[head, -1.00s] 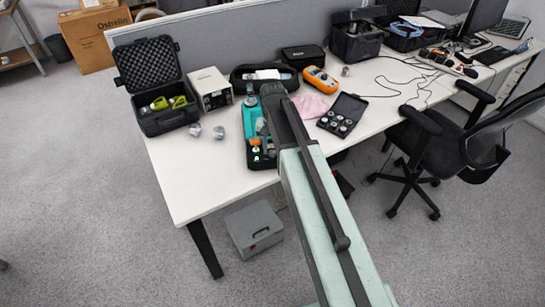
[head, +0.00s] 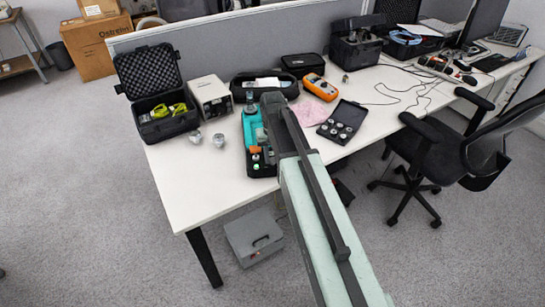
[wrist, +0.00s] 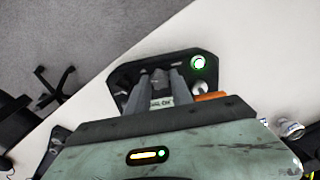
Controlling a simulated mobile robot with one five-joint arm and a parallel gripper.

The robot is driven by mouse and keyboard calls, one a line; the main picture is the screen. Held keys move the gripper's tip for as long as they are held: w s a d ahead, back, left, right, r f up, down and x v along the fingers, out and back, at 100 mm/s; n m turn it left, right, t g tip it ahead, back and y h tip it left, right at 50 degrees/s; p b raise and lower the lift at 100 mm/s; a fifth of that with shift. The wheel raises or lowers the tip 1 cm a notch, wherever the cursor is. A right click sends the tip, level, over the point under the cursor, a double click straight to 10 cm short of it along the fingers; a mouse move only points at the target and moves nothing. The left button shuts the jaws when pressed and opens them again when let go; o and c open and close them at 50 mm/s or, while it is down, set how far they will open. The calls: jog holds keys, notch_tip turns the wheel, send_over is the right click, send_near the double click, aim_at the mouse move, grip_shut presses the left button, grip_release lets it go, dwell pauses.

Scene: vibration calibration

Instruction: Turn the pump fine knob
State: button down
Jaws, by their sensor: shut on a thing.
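The pump (head: 251,128), a teal and black unit, lies on the white table; my forearm covers its right side in the head view. In the wrist view, its dark base (wrist: 123,76) spreads around my fingertips. My gripper (wrist: 160,86) is over the base, its two grey fingers close together and pointing down at it. It is shut on the pump fine knob, which the fingers mostly hide. A round green-and-white part (wrist: 198,63) and a silver fitting (wrist: 201,86) show to the right of the fingers, with an orange part (wrist: 211,97) below them.
An open black case (head: 165,125), a white box instrument (head: 211,96) and two silver fittings (head: 219,140) stand left of the pump. An orange meter (head: 320,87) and a small open case of weights (head: 343,122) lie to the right. The front left of the table (head: 195,180) is clear.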

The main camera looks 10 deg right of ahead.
aim_at(272, 159)
jog(key=c, duration=1.4)
grip_release()
notch_tip(272, 159, up, 8)
jog(key=p, duration=0.8)
jog(key=shift+f, duration=0.1)
jog(key=s, duration=1.4)
jog(key=shift+n, duration=0.4)
jog(key=shift+s+a, duration=0.1)
